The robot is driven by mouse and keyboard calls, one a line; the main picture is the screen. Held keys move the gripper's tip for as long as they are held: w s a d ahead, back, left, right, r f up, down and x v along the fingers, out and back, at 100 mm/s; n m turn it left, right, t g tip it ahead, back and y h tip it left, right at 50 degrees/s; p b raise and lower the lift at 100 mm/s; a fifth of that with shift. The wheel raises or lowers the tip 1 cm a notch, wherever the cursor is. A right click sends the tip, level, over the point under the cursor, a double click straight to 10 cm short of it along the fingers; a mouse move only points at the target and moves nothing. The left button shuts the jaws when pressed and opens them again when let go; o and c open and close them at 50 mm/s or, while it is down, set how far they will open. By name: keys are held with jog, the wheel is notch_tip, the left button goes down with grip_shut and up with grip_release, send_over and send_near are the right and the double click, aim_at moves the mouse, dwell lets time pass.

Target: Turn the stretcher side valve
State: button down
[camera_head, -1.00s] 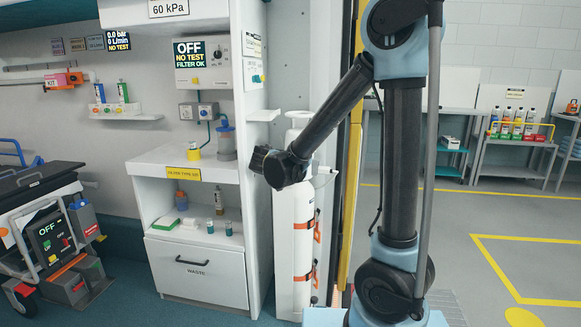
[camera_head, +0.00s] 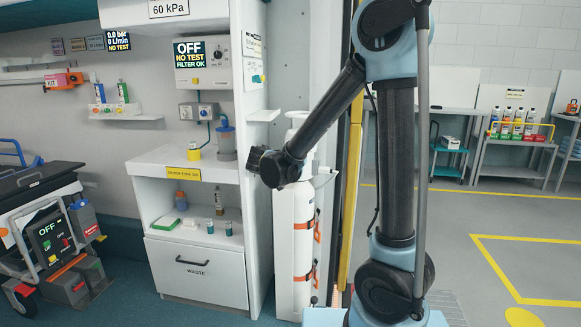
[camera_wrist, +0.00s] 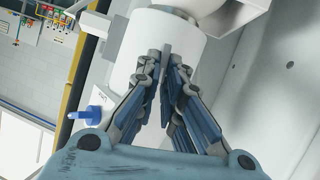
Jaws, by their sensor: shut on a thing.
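In the wrist view my gripper (camera_wrist: 165,62) has its two blue-padded fingers closed around a narrow grey upright piece (camera_wrist: 166,88), which looks like the valve's handle. This piece stands in front of a white cylindrical body (camera_wrist: 165,35), and the fingertips are close to that body. The handle's lower end is partly hidden between the fingers. In the head view the fingers cannot be made out; my dark wrist end is beside the cabinet's right side panel, near a white gas cylinder (camera_head: 293,240) with orange straps.
A blue knob (camera_wrist: 88,115) sticks out beside a small label left of my gripper. The white cabinet (camera_head: 200,270) with a waste drawer stands left of my arm. The stretcher (camera_head: 45,200) is at the far left.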

jog(key=shift+a+n+h, duration=0.25)
jog(key=shift+n+h, duration=0.45)
jog(key=shift+n, duration=0.3)
jog(key=c, duration=1.7)
grip_release()
jog(key=v, duration=1.1)
jog(key=shift+s+a+r, duration=0.2)
jog(key=shift+s+r, duration=0.05)
jog(key=shift+r, duration=0.1)
